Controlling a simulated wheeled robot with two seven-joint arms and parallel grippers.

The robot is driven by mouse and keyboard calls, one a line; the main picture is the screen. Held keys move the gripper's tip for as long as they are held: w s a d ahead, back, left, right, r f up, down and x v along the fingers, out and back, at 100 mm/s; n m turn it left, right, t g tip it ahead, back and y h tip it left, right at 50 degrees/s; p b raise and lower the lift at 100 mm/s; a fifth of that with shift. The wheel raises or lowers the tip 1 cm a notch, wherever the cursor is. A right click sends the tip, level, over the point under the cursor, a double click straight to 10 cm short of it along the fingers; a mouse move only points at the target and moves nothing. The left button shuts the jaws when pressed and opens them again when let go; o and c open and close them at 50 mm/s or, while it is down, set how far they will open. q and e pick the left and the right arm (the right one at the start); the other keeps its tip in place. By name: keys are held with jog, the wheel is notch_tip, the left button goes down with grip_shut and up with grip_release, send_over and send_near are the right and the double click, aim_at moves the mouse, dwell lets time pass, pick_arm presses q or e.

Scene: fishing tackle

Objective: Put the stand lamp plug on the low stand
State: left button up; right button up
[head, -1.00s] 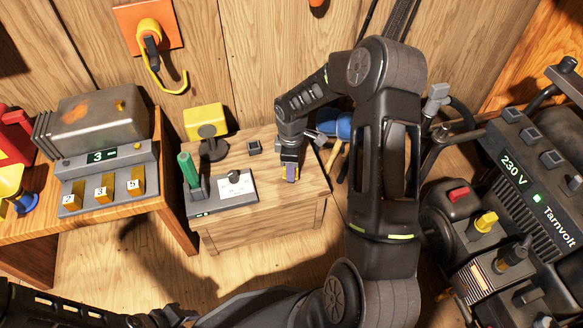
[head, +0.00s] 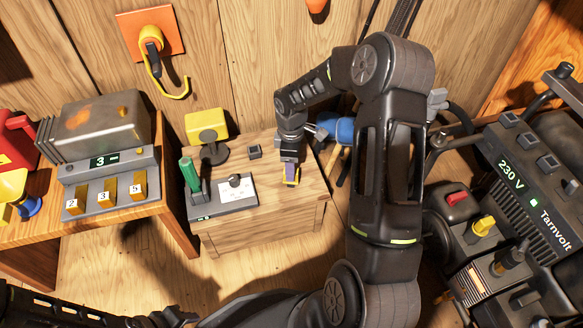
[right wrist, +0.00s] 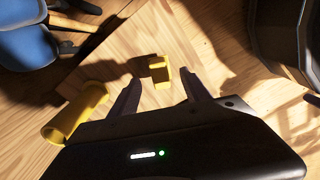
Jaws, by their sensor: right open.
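The low stand (head: 240,231) is a small wooden table in the middle of the head view. A small yellow piece, which looks like the plug (head: 292,181), is at the tip of my right gripper (head: 290,170), over the right part of the stand's top. In the right wrist view the yellow plug (right wrist: 160,71) lies just beyond and between the spread fingers of my open right gripper (right wrist: 160,95), with gaps on both sides. Whether it touches the wood is hard to tell. My left gripper (head: 172,318) is dark and partly cut off at the bottom edge.
On the stand are a yellow lamp (head: 207,125), a small dark block (head: 254,152) and a grey panel (head: 222,206) with a green handle. A bench (head: 110,222) with a numbered device stands left. A blue object (head: 340,130) is behind right; a 230 V machine (head: 520,160) stands right.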

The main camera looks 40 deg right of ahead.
notch_tip(320, 180, up, 8)
jog(key=p, duration=0.2)
dwell(0.7)
jog(key=s+a+f+m+y, duration=0.1)
jog(key=s+a+f+m, duration=0.1)
jog(key=a+f, duration=0.45)
jog(key=s+a+f+m+y, duration=0.15)
jog(key=a+f, duration=0.25)
jog(key=a, duration=0.5)
jog(key=s+a+f+m, duration=0.3)
jog(key=s+a+m, duration=0.1)
jog(key=s+a, duration=0.2)
jog(key=s+a+f+m+t+y, duration=0.1)
jog(key=s+a+f+m, duration=0.3)
jog(key=s, duration=0.5)
jog(key=shift+s+a, duration=0.25)
jog(key=shift+a, duration=0.95)
jog(key=shift+c, duration=0.5)
